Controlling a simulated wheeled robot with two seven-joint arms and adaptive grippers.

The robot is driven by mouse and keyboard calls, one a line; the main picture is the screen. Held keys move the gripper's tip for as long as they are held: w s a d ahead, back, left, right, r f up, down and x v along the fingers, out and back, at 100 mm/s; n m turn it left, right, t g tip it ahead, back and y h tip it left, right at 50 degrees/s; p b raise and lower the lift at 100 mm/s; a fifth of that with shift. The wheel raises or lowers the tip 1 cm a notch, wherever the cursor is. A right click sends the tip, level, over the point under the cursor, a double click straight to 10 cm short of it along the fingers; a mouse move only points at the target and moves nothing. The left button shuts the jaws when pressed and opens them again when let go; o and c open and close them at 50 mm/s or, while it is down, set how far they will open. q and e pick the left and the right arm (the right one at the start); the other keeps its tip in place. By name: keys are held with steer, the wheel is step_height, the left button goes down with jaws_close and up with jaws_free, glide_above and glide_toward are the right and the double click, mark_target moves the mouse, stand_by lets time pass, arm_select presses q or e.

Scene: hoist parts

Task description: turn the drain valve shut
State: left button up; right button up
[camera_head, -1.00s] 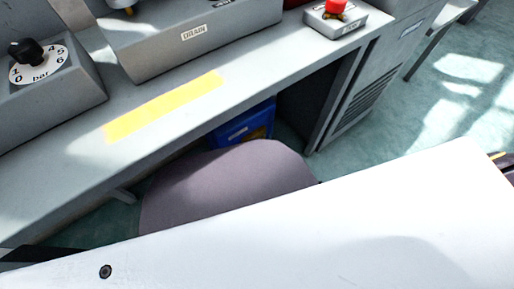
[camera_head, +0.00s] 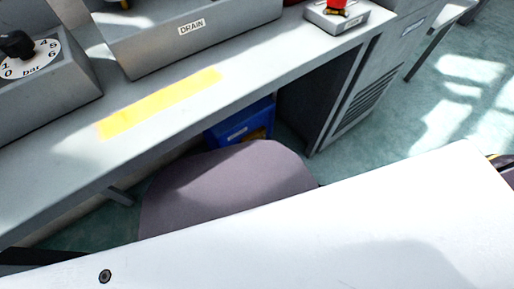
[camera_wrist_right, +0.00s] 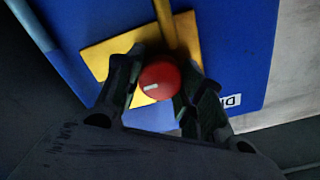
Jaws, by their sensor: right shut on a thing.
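In the right wrist view a round red knob (camera_wrist_right: 158,80) with a short white mark sits in front of a yellow plate (camera_wrist_right: 98,55) on a blue box (camera_wrist_right: 90,18). A label (camera_wrist_right: 232,101), only partly readable, is on the box at the right. My right gripper (camera_wrist_right: 157,86) is shut on the red knob, one finger on each side of it. In the head view a blue box (camera_head: 225,133) with a yellow part stands under the bench; no gripper shows there. My left gripper is not in view.
The grey bench (camera_head: 60,165) carries a bar dial (camera_head: 28,57), a panel with a DRAIN label (camera_head: 191,27) and a box with a red button (camera_head: 335,5). A grey-purple chair seat (camera_head: 225,180) is in front of the blue box. Green floor at the right looks open.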

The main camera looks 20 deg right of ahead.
steer(key=o, duration=1)
steer(key=shift+s, duration=0.1)
steer(key=shift+v, duration=5.9)
